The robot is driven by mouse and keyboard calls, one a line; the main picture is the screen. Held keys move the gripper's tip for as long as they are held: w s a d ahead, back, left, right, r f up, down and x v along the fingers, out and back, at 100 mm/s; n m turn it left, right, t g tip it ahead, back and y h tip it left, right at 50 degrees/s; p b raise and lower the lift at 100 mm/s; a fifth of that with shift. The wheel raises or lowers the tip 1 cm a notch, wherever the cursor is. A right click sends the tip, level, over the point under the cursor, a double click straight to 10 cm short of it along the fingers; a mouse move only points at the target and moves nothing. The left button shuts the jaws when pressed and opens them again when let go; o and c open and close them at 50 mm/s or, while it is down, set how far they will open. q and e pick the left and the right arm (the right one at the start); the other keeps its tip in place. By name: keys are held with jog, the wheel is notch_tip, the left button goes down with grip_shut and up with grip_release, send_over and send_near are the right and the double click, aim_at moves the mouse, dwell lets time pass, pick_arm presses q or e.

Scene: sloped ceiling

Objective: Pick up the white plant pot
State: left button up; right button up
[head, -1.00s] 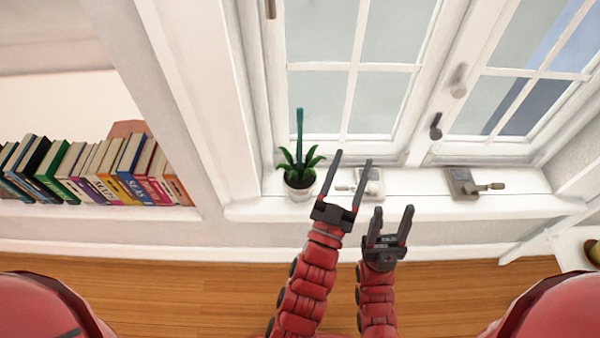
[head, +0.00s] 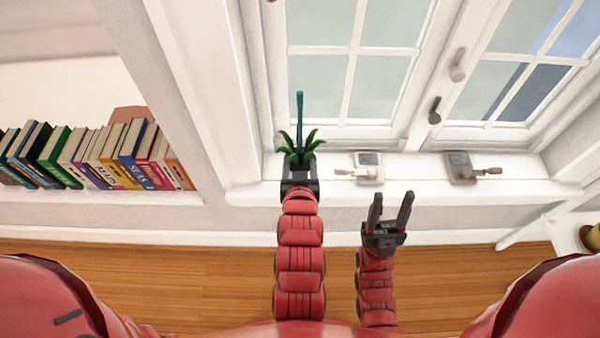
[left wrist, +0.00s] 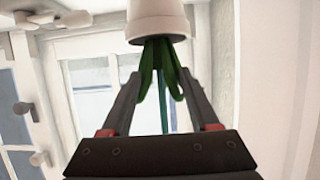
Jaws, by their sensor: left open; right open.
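The white plant pot (left wrist: 158,18) shows at the top of the left wrist view, upside down, with green leaves (left wrist: 160,62) below its rim. In the head view the plant's leaves (head: 300,150) and a teal stick (head: 299,115) show on the windowsill (head: 420,185), while the pot is mostly hidden behind my left gripper (head: 300,164). My left gripper is open. In the left wrist view its fingers (left wrist: 160,78) stand on either side of the leaves, and contact with the pot cannot be made out. My right gripper (head: 392,200) is open and empty, right of the left arm.
A white window latch (head: 367,168) and a grey latch (head: 462,168) sit on the sill to the right of the plant. A row of books (head: 95,157) stands on the left shelf. The window frame (head: 350,70) rises behind the plant. The sill between plant and white latch is clear.

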aim_at(300, 164)
pick_arm(q)
jog(key=b+x, duration=0.1)
jog(key=x, duration=0.8)
jog(key=shift+w+f, duration=0.1)
grip_shut()
dwell(1.4)
